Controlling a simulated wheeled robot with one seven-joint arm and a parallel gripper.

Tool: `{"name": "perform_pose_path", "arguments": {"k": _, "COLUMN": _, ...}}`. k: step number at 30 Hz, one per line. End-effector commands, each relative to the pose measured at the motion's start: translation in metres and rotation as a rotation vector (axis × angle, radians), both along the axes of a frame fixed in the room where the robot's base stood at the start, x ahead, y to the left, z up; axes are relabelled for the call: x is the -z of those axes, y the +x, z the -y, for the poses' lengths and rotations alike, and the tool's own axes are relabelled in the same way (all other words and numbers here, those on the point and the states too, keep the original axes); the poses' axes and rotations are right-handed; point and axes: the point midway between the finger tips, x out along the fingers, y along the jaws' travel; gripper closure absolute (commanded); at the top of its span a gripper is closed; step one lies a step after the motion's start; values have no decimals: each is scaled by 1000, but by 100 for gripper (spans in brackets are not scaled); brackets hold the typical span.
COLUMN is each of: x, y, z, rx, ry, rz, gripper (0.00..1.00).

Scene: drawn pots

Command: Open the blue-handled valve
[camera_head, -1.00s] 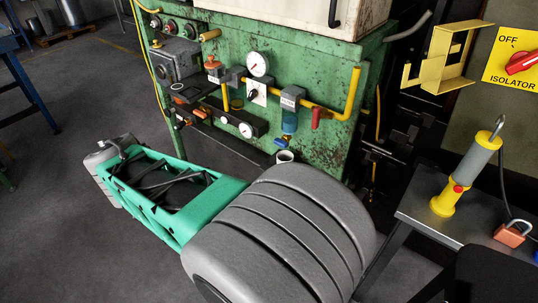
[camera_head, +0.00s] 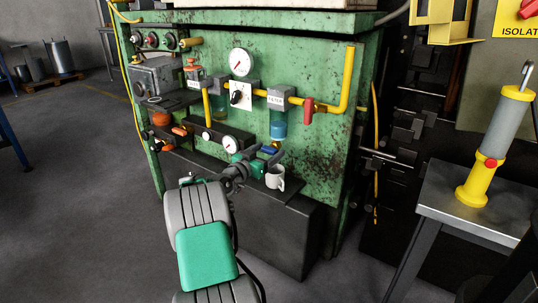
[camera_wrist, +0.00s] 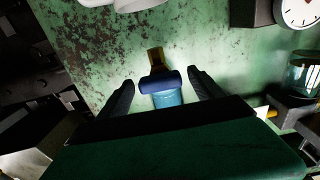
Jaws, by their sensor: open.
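The blue valve handle (camera_head: 270,150) is on the green panel, below the filter bowl (camera_head: 278,125) and above a white mug (camera_head: 275,177). In the wrist view the handle (camera_wrist: 160,82) is dark blue, with a brass part beyond it and a lighter blue part on the near side. My gripper (camera_wrist: 162,88) is open, with one dark finger on each side of the handle and a visible gap to each. In the head view my gripper (camera_head: 263,159) is close to the handle, and my wrist partly hides this area. Contact cannot be told.
A red handle (camera_head: 308,107) and yellow pipe (camera_head: 347,80) are up and right of the blue handle. A pressure gauge (camera_head: 230,144) is close on the left. A dark ledge (camera_head: 285,215) runs below. A metal table (camera_head: 455,218) holds a yellow-grey lamp (camera_head: 490,155).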

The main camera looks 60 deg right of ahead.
Motion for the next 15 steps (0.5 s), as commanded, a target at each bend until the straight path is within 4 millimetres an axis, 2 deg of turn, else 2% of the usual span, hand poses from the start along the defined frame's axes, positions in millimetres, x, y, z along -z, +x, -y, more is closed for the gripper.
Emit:
{"name": "perform_pose_path", "arguments": {"k": 3, "x": 0, "y": -2, "z": 9, "rx": 0, "ry": 0, "rz": 1, "gripper": 24}}
{"name": "perform_pose_path", "arguments": {"k": 10, "x": 0, "y": -1, "z": 10, "rx": -1, "ry": 1, "rz": 0, "gripper": 24}}
{"name": "perform_pose_path", "arguments": {"k": 15, "x": 0, "y": -1, "z": 10, "rx": -1, "ry": 1, "rz": 0, "gripper": 38}}
